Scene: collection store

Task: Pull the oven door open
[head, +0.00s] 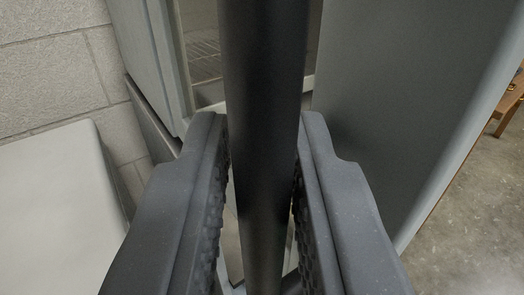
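A dark vertical bar, the handle (265,50), runs top to bottom through the middle of the head view. My gripper (260,125) has one ridged finger on each side of it, close against the bar. Behind it, the pale grey oven body (147,45) shows at the upper left, with a wire rack (205,62) visible inside. A large smooth blue-grey panel, seemingly the oven door (405,90), stands at an angle on the right, with the interior visible between it and the body. The handle hides part of the opening. The handle's mounts are not clear.
A pale, round-cornered surface (55,215) lies at the lower left, against a grey block wall (55,75). Bare concrete floor (475,225) shows at the lower right. Part of a wooden piece of furniture (510,103) stands at the right edge.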

